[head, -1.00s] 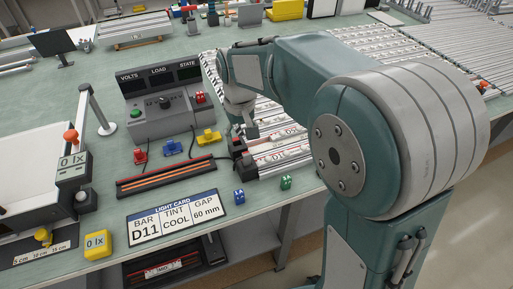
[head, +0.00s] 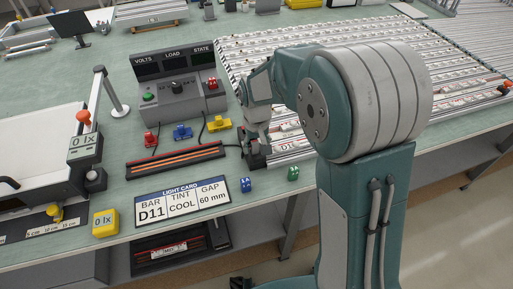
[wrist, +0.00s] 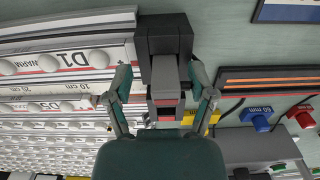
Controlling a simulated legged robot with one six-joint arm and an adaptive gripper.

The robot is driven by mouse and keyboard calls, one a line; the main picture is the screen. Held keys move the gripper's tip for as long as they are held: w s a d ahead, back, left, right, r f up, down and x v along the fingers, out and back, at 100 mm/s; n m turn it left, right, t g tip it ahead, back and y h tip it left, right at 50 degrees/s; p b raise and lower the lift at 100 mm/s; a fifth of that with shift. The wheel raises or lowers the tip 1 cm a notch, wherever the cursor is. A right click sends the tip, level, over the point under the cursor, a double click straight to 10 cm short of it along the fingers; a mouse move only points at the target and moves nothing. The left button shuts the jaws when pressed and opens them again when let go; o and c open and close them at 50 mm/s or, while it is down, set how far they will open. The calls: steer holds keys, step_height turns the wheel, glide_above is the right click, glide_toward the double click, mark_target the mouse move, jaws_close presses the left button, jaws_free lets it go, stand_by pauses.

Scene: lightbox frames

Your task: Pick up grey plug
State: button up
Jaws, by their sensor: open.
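A grey plug (wrist: 166,92) with a red mark shows in the wrist view, between my fingers. It adjoins a larger dark block (wrist: 163,40) at the end of the light-bar rows. My gripper (wrist: 162,76) is open, with one finger on each side of the plug; I cannot tell whether either touches it. In the head view my gripper (head: 258,143) points down at the dark block (head: 256,160) near the bench's front edge. The plug itself is hard to make out there, partly hidden by the gripper.
A rack of light bars (head: 320,50) lies behind and right of my gripper. An orange-striped dark strip (head: 176,160) lies to the left. Yellow (head: 219,124), blue (head: 182,132) and red (head: 150,140) plugs stand before the meter box (head: 178,98). The light card (head: 182,205) lies in front.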

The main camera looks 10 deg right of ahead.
steer(key=shift+a+f, duration=0.1)
steer(key=shift+a, duration=0.3)
steer(key=shift+c, duration=0.9)
jaws_close()
steer(key=shift+d, duration=0.2)
